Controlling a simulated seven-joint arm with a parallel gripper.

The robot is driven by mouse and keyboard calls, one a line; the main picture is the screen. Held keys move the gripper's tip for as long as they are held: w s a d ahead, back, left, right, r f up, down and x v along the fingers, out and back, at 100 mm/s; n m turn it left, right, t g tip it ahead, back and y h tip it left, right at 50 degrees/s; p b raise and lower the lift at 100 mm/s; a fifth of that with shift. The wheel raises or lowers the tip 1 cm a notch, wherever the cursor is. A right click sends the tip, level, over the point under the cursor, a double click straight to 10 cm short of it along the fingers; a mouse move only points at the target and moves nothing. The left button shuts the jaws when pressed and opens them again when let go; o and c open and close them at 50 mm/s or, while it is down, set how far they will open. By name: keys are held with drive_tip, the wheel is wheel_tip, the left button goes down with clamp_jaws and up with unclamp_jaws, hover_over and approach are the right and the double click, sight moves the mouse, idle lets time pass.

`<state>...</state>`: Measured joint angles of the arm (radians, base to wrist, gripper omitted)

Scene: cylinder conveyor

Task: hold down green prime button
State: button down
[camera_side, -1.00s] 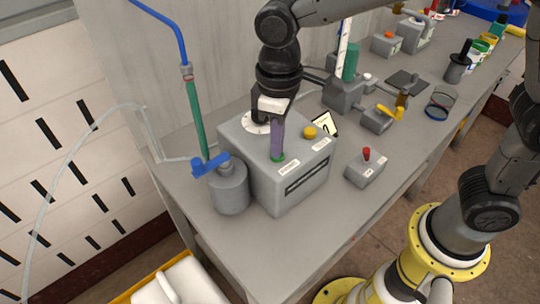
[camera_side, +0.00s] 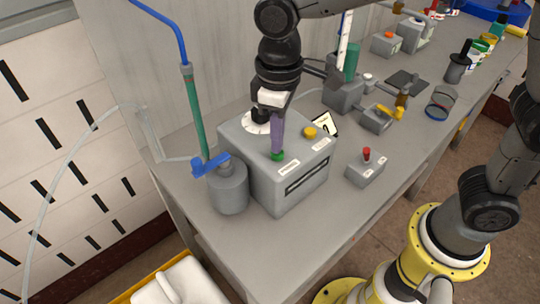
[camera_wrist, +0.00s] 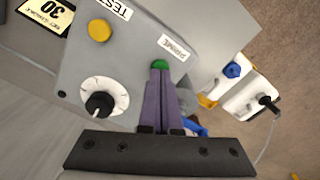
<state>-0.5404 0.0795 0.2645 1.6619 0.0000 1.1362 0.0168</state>
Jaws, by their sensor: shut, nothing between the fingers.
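The green prime button (camera_side: 277,156) is on the top of a grey box (camera_side: 262,195), near its front left edge. In the wrist view the green button (camera_wrist: 160,65) shows just beyond my fingertips, beside a PRIME label (camera_wrist: 174,47). My gripper (camera_side: 277,150) is shut with its purple fingers together and nothing between them. It points down at the button, and the tips look at or very close to it. I cannot tell whether the button is pressed in. The fingers (camera_wrist: 159,72) hide part of the button in the wrist view.
A yellow button (camera_side: 310,132) and a black-knobbed dial (camera_wrist: 100,104) share the box top. A grey canister with a blue handle (camera_side: 211,165) stands at left. A small box with a red switch (camera_side: 366,154) is at right, with clear table around it.

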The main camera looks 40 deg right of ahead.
drive_tip(key=shift+r, duration=2.9)
drive_tip(key=shift+d, duration=0.1)
drive_tip(key=s+d+r+m+t, duration=0.1)
drive_tip(key=s+d+r+m, duration=0.15)
drive_tip(key=d, duration=0.35)
drive_tip(key=s+d+r+m+t, duration=0.1)
drive_tip(key=s+d+r+t, duration=0.2)
drive_tip(key=d, duration=0.4)
drive_tip(key=s+d+f+m+t, duration=0.1)
drive_tip(key=s+d+f+m, duration=0.1)
drive_tip(key=s+d+f, duration=0.4)
drive_tip(key=s+f, duration=0.1)
drive_tip(key=s, duration=0.3)
drive_tip(key=shift+s+d+f+t, duration=0.15)
drive_tip(key=shift+s+t, duration=0.15)
drive_tip(key=shift+m, duration=0.25)
